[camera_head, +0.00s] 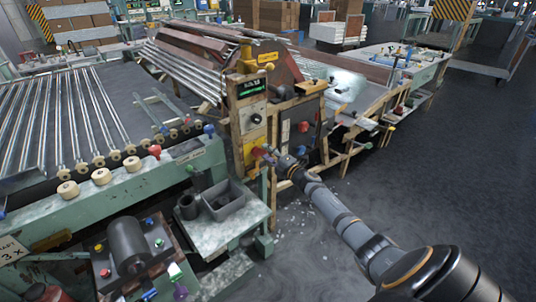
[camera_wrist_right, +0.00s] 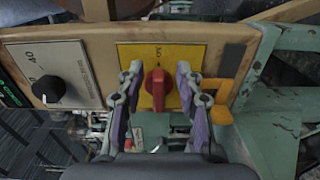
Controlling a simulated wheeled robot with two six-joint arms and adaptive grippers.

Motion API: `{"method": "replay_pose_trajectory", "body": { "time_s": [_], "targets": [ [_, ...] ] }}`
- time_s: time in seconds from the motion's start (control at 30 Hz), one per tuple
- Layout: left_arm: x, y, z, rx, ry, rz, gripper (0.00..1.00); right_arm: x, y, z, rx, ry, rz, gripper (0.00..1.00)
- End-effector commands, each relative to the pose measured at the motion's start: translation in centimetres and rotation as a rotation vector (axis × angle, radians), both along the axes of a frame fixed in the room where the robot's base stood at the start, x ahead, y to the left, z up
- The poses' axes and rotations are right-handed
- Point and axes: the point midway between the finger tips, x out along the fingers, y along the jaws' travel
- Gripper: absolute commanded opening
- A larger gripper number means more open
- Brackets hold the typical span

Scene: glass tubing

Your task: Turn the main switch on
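The main switch is a red rotary knob (camera_wrist_right: 158,84) on a yellow plate (camera_wrist_right: 181,54) in the right wrist view. Its grip ridge runs up and down in that picture. My right gripper (camera_wrist_right: 157,90) is open, with one purple-padded finger on each side of the knob. A gap shows between the knob and each finger. In the head view, my right gripper (camera_head: 268,154) is at the lower part of the upright control panel (camera_head: 236,122), in front of the yellow plate (camera_head: 250,147). My left gripper is not in view.
A black dial (camera_wrist_right: 48,89) on a white plate sits beside the yellow plate. A green-lit display (camera_head: 251,88) is at the panel's top. A grey bin (camera_head: 224,203) stands on a small table at lower left. Open floor (camera_head: 450,150) lies to the right.

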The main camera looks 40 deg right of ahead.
Motion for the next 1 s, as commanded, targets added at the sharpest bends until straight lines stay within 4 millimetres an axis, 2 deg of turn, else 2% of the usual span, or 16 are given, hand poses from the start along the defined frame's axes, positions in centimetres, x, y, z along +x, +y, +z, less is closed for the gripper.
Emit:
{"method": "replay_pose_trajectory", "body": {
  "time_s": [0.23, 0.6, 1.0],
  "targets": [
    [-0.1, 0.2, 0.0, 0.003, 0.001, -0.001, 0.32, -0.7, -0.1, 0.0, -0.002, -0.001, 0.001, 0.36],
    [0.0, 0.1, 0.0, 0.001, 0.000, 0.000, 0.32, -6.8, -0.5, -0.1, -0.004, 0.003, 0.003, 0.36],
    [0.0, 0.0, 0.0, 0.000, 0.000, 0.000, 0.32, -11.1, -0.8, 0.0, -0.004, 0.001, 0.005, 0.36]
  ]
}}
